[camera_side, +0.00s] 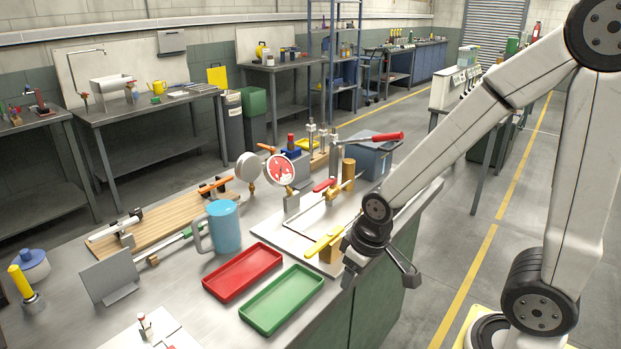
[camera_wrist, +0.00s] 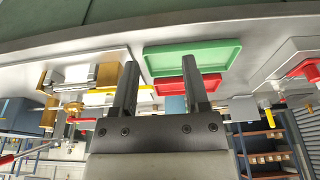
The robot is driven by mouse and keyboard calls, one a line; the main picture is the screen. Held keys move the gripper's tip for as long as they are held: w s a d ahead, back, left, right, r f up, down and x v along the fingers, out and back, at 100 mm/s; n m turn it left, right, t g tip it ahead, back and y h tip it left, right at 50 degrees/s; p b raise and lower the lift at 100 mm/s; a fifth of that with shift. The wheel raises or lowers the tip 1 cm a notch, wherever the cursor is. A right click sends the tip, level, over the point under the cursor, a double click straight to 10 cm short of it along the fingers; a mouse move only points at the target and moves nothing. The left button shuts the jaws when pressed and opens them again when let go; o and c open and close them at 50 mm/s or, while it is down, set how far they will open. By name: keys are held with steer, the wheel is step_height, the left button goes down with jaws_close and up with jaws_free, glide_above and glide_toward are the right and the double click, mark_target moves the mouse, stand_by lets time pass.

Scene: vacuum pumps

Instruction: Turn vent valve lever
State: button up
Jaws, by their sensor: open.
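My gripper (camera_side: 380,281) is open and empty, hanging by the bench's front edge in the side view. Its two spread fingers also show in the wrist view (camera_wrist: 160,66). A yellow lever (camera_side: 323,241) on a brass valve body sits just left of my gripper, apart from it. In the wrist view a yellow bar (camera_wrist: 102,99), apparently this lever, passes behind the left finger. A short red lever (camera_side: 325,185) and a long red-handled lever (camera_side: 387,137) stand farther back on the pump assembly. I cannot tell which lever is the vent valve's.
A red tray (camera_side: 207,284) and a green tray (camera_side: 247,308) lie left of my gripper. A blue mug (camera_side: 226,230) stands behind them. A round red-and-white gauge (camera_side: 280,170) and a blue-grey bin (camera_side: 372,160) stand farther back. The aisle at right is clear.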

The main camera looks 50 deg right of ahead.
steer(key=shift+o, duration=0.3)
steer(key=w+d+r+m, duration=0.1)
steer(key=w+d+m, duration=0.2)
steer(key=w, duration=0.4)
steer(key=w+d+r+m+g, duration=0.1)
steer(key=w+d+r+m, duration=0.2)
steer(key=w, duration=0.4)
steer(key=w+d+m, duration=0.3)
steer(key=w+d, duration=0.1)
steer(key=w, duration=0.2)
steer(key=w+d+m, duration=0.2)
steer(key=w+d, duration=0.1)
steer(key=d, duration=0.2)
steer(key=w+d+m+g, duration=0.1)
steer(key=w+d+m, duration=0.2)
steer(key=d, duration=0.2)
steer(key=w+d+r+m, duration=0.1)
steer(key=w+d+m, duration=0.1)
steer(key=d, duration=0.3)
steer(key=shift+w+d+r+m+g, duration=0.1)
steer(key=shift+w+d+m+g, duration=0.25)
steer(key=shift+m, duration=0.35)
steer(key=shift+d+m, duration=0.3)
steer(key=shift+d, duration=0.2)
